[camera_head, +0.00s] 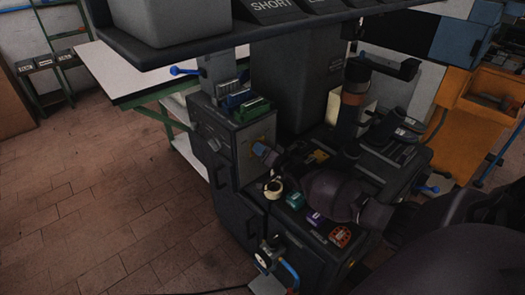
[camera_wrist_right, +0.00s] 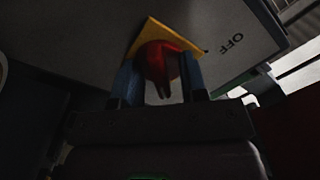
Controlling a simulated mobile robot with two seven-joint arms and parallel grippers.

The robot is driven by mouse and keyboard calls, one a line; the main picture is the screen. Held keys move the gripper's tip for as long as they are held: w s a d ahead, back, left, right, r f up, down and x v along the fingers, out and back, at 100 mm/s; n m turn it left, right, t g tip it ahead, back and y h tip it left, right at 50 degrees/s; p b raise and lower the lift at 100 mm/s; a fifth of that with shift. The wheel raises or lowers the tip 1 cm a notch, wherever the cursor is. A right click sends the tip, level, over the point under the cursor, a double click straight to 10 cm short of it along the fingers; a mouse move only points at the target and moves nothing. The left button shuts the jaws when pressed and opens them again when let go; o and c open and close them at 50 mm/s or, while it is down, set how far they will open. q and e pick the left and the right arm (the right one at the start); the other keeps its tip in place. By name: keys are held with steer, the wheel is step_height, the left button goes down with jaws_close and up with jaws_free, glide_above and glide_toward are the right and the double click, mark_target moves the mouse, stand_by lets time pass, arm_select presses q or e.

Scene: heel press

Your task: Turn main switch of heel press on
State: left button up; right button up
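The main switch is a red knob (camera_wrist_right: 160,62) on a yellow plate (camera_wrist_right: 146,32), with an "OFF" label to its right in the right wrist view. In the head view, the yellow plate (camera_head: 255,146) is on the front of a dark grey box, and the knob is hidden by my right gripper (camera_head: 262,150). The gripper's blue fingers (camera_wrist_right: 160,80) stand on either side of the knob. The knob fills the gap between them; whether the fingers press on it cannot be told. My left gripper is not in view.
The heel press (camera_head: 290,85) stands around the switch box, with green blocks (camera_head: 243,103) on top of the box. An orange cabinet (camera_head: 450,115) stands at right. The brick floor (camera_head: 110,200) at left is clear.

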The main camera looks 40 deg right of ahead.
steer(key=s+p, duration=0.2)
steer(key=s, duration=0.8)
steer(key=shift+s+d, duration=0.4)
stand_by(0.4)
